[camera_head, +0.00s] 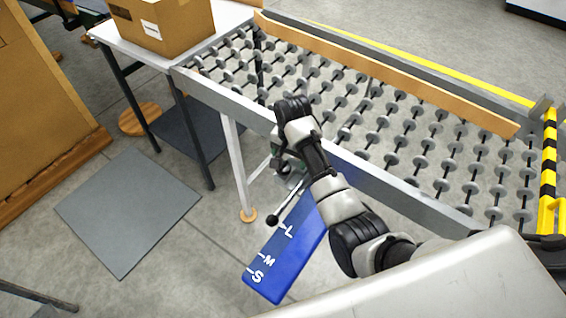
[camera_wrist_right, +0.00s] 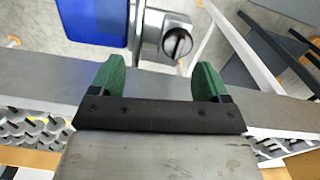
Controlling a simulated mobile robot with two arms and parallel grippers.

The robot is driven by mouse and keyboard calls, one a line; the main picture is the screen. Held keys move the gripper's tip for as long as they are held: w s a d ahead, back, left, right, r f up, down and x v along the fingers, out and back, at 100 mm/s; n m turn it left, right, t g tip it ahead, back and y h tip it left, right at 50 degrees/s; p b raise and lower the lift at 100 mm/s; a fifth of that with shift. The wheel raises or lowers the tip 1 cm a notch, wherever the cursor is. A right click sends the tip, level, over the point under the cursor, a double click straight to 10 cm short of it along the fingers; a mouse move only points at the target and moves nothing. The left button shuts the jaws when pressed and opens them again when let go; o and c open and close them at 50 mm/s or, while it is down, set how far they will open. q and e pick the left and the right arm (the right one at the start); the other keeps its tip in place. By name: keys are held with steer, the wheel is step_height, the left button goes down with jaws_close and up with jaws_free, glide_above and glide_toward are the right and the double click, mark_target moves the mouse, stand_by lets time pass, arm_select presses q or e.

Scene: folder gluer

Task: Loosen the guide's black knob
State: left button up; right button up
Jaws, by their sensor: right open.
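A round dark knob (camera_wrist_right: 178,43) with a raised grip bar sits on a grey metal mount (camera_wrist_right: 150,28) in the right wrist view. The blue plate (camera_wrist_right: 93,18) is beside it; in the head view this plate (camera_head: 280,262) carries white S, M and L marks. A rod with a black ball end (camera_head: 272,220) sticks out near the plate. My right gripper (camera_wrist_right: 158,80) is open, its two green fingers empty, with the knob beyond the fingertips and nearer the right finger. In the head view the arm largely hides the gripper and the knob. My left gripper is out of view.
The skate-wheel conveyor (camera_head: 380,115) with its grey side rail (camera_head: 225,97) runs behind and under my right arm. A carton (camera_head: 165,22) stands on a white table (camera_head: 112,33) at left. A grey mat (camera_head: 128,210) lies on open floor.

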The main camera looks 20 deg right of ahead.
mark_target(283, 168)
steer(key=w+a+r+m, duration=0.1)
steer(key=w+r, duration=0.2)
step_height(283, 168, down, 11)
steer(key=shift+w+f, duration=0.1)
steer(key=shift+w, duration=0.05)
stand_by(0.4)
steer(key=c, duration=0.9)
